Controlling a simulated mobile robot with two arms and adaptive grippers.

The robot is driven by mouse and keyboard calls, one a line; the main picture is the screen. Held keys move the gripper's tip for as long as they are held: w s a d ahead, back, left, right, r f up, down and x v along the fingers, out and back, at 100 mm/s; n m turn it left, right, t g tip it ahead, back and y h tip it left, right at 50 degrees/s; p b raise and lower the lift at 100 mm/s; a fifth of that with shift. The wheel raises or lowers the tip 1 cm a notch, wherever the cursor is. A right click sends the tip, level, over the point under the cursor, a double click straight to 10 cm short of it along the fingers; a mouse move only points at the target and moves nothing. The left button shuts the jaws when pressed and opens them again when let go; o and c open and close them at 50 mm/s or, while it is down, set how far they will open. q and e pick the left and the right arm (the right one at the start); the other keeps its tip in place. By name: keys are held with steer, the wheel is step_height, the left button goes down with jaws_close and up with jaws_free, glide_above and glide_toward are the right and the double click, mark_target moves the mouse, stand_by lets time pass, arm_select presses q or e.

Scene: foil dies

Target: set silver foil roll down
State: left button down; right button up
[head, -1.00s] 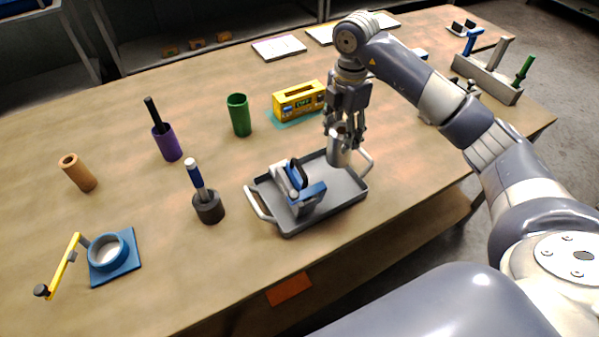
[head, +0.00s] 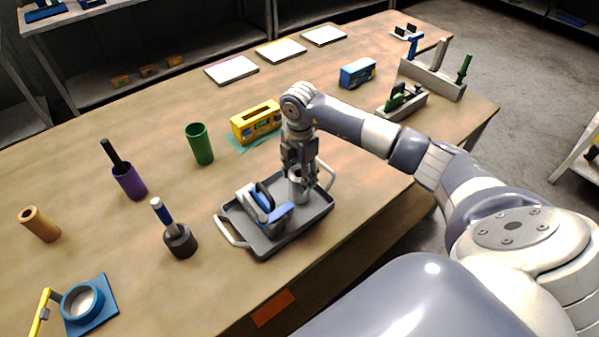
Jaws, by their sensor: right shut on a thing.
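The silver foil roll (head: 297,188) is upright at the right part of the grey tray (head: 318,213). My right gripper (head: 299,172) is shut on its upper part from above. The roll's lower end looks to be at the tray floor, but I cannot tell whether it touches. A blue and grey tool with a dark handle (head: 266,207) sits in the tray just left of the roll. My left gripper is not in view.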

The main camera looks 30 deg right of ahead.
steer(key=shift+f, duration=0.1)
steer(key=o, duration=1.2)
steer(key=shift+r, duration=0.25)
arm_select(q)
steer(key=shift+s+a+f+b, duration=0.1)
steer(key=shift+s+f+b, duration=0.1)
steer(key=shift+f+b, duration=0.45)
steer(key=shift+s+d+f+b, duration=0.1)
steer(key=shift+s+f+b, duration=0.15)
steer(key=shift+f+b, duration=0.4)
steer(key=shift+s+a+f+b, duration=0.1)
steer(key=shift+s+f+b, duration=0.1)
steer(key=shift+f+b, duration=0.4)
arm_select(e)
step_height(320, 180, up, 12)
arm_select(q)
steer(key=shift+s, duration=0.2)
arm_select(e)
steer(key=shift+s+f, duration=0.1)
steer(key=shift+f, duration=0.1)
